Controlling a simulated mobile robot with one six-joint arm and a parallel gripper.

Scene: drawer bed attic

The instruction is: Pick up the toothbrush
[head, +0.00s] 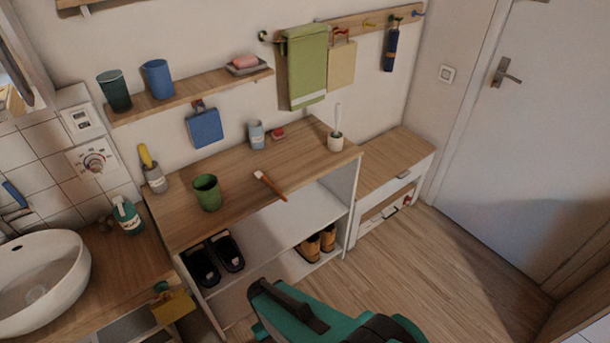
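A slim orange-brown stick with a pale end, which looks like the toothbrush (270,186), lies near the front edge of the wooden cabinet top (235,205). It lies to the right of a green cup (207,193) and apart from it. My teal and black arm shows at the bottom of the head view, in front of the cabinet and below the toothbrush. No gripper fingers can be made out, and nothing is seen touching the toothbrush.
On the cabinet top stand a grey holder with a yellow item (153,178), a blue cup (256,134), a red item (278,133) and a white brush in a pot (336,138). A wall shelf (190,97) hangs above.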

